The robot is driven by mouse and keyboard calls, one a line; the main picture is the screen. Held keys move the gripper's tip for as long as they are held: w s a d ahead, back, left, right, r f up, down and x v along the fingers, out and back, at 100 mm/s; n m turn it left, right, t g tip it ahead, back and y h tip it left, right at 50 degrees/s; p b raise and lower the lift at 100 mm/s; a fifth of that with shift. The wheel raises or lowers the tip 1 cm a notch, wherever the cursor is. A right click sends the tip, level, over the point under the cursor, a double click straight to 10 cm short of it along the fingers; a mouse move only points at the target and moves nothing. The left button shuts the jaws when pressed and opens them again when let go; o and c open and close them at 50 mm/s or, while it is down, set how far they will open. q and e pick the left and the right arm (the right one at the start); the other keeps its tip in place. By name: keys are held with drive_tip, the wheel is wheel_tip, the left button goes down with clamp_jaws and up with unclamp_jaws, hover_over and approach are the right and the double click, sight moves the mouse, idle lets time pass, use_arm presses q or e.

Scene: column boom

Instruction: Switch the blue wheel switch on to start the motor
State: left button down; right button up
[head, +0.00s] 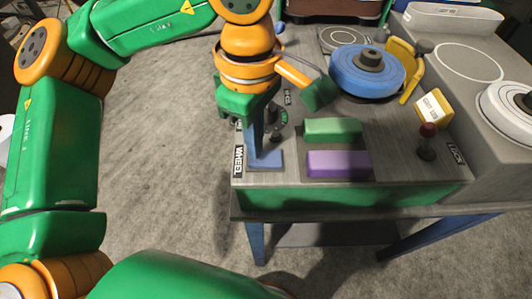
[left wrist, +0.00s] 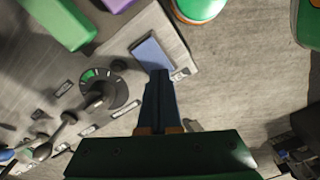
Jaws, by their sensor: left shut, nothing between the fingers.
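The blue wheel switch (head: 268,158) is a flat blue rectangular plate at the panel's front left corner, beside the WHEEL label (head: 238,160). It also shows in the left wrist view (left wrist: 150,52), at the upper middle. My left gripper (head: 252,153) is shut and empty, pointing down over the switch's left side. In the left wrist view its blue fingertips (left wrist: 159,74) overlap the plate's lower end. I cannot tell whether they touch it. A large blue wheel (head: 367,70) lies at the back of the panel. My right gripper is not in view.
A green block (head: 333,129) and a purple block (head: 338,163) lie right of the switch. A dark dial (left wrist: 98,90) is close to the fingers. Carpet (head: 150,140) is clear left of the table.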

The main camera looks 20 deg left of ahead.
use_arm(q)
drive_tip(key=shift+f+b, duration=0.5)
drive_tip(key=shift+f, duration=0.1)
drive_tip(key=shift+r, duration=0.1)
wheel_tip(320, 180, up, 7)
drive_tip(key=p, duration=0.6)
idle(0.4)
